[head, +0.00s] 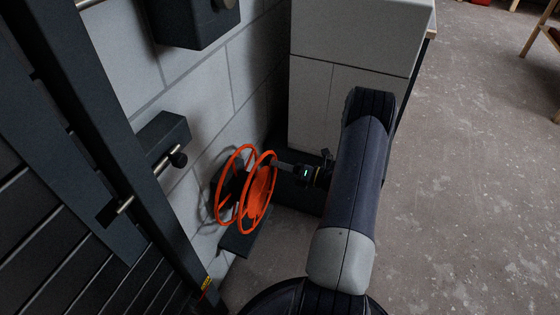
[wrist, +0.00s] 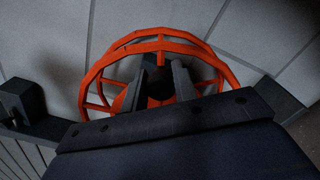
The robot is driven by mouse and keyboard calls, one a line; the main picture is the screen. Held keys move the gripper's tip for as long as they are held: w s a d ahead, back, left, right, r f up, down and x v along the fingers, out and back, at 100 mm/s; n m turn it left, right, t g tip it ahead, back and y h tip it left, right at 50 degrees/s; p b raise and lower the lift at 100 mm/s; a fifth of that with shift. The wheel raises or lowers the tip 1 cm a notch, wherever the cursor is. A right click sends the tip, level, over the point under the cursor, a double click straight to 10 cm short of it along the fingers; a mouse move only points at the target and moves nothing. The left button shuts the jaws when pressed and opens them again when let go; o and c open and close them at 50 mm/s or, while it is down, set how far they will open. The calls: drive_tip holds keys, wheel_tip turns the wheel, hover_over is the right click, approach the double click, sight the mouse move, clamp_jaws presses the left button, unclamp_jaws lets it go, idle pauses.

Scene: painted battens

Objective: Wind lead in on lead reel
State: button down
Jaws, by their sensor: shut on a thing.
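The lead reel (head: 246,190) is orange, with two spoked rims, and sits low against the pale block wall. It also fills the middle of the wrist view (wrist: 160,47). My gripper (head: 278,166) reaches the reel from the right, at its near face. In the wrist view the two dark fingers (wrist: 163,84) close on a dark, round knob of the reel. No lead can be made out on the reel, and the fingers and knob partly hide its hub.
A dark box with a bolt (head: 163,143) is on the wall left of the reel, beside a dark slatted door (head: 60,170). A pale cabinet (head: 345,45) stands behind my arm. The concrete floor (head: 480,150) at right is open.

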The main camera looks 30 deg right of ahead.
sight(272, 183)
drive_tip(key=f+m, duration=0.1)
drive_tip(key=m, duration=0.1)
drive_tip(key=f+m, duration=0.1)
drive_tip(key=f, duration=0.1)
drive_tip(key=f+m, duration=0.2)
drive_tip(key=shift+w+d+f+m, duration=0.15)
drive_tip(key=shift+w+d+m, duration=0.05)
drive_tip(key=shift+d+m, duration=0.1)
drive_tip(key=shift+s+a+f+m+b, duration=0.1)
drive_tip(key=shift+f+m+b, duration=0.15)
drive_tip(key=shift+f+m, duration=0.3)
drive_tip(key=shift+s+a+f+m+b, duration=0.1)
drive_tip(key=shift+f+m+b, duration=0.15)
drive_tip(key=shift+f+m, duration=0.3)
drive_tip(key=shift+s+a+f+m+b, duration=0.2)
drive_tip(key=shift+f+m, duration=0.25)
drive_tip(key=shift+m, duration=0.25)
drive_tip(key=shift+s+a+f+m+b, duration=0.1)
drive_tip(key=shift+a+f+m, duration=0.1)
drive_tip(key=shift+f+m, duration=0.4)
drive_tip(key=shift+r, duration=0.15)
drive_tip(key=c, duration=1.1)
unclamp_jaws()
drive_tip(key=shift+c, duration=0.2)
